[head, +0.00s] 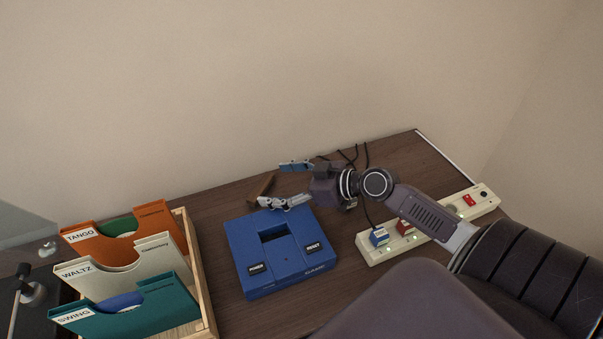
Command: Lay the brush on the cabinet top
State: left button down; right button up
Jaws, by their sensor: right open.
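I cannot tell whether either finger touches the brush. My left gripper is not in view.
A blue console (284,255) with POWER and RESET buttons stands in front of the gripper. A wooden crate (196,262) of record sleeves is on the left. A white power strip (372,256) with plugs lies on the right, with black cables behind my arm.

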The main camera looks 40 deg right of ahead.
jog(key=b+v, duration=0.1)
jog(key=v, duration=0.7)
jog(key=shift+s+r, duration=0.15)
jog(key=shift+r, duration=0.05)
